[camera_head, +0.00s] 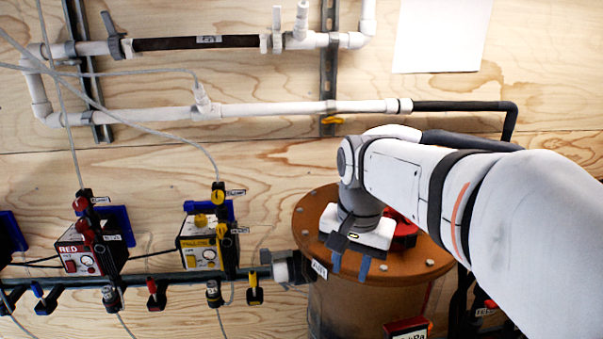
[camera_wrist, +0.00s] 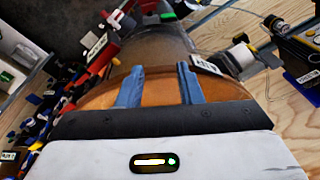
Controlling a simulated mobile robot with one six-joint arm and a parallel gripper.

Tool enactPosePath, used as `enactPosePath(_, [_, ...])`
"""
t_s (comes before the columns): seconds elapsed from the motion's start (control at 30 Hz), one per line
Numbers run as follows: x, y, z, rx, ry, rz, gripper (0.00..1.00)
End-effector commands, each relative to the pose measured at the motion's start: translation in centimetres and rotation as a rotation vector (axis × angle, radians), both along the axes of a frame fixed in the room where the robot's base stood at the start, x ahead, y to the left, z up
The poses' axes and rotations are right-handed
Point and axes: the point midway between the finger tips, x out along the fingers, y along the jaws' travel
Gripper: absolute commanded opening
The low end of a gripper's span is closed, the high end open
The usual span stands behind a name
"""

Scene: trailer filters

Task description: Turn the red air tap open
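The red air tap (camera_head: 154,294) is a small valve with a red and black handle on the dark horizontal pipe at the lower left of the head view. It hangs below the pipe, between the RED box and the yellow box. My gripper (camera_head: 350,267) is well to its right, over the orange-brown lid of a round tank and pointing down. Its two blue-grey fingers stand apart with nothing between them. They also show in the wrist view (camera_wrist: 160,87), over the lid. I cannot make out the red tap in the wrist view.
The RED box (camera_head: 78,258) and the yellow box (camera_head: 203,249) stand above the pipe. A yellow tap (camera_head: 255,291) and a blue tap (camera_head: 41,296) flank the red one. The tank lid (camera_head: 412,269) is under my gripper. Thin hoses cross the left side.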

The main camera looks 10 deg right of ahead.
Motion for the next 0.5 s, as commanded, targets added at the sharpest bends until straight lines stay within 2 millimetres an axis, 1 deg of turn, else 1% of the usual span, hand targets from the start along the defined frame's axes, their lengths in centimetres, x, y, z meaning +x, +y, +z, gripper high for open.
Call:
enactPosePath(0.03, [1.3,0.0,1.8,0.008,0.010,-0.062,0.33])
enactPosePath(0.07, [1.9,0.0,2.2,0.012,0.015,-0.102,0.33])
enactPosePath(0.17, [4.1,0.1,4.4,0.028,0.033,-0.256,0.33])
enactPosePath(0.3, [7.3,0.2,8.0,0.045,0.067,-0.503,0.33])
enactPosePath(0.4, [9.2,0.2,10.2,0.053,0.087,-0.668,0.33])
enactPosePath(0.5, [10.5,0.3,11.9,0.055,0.102,-0.800,0.33])
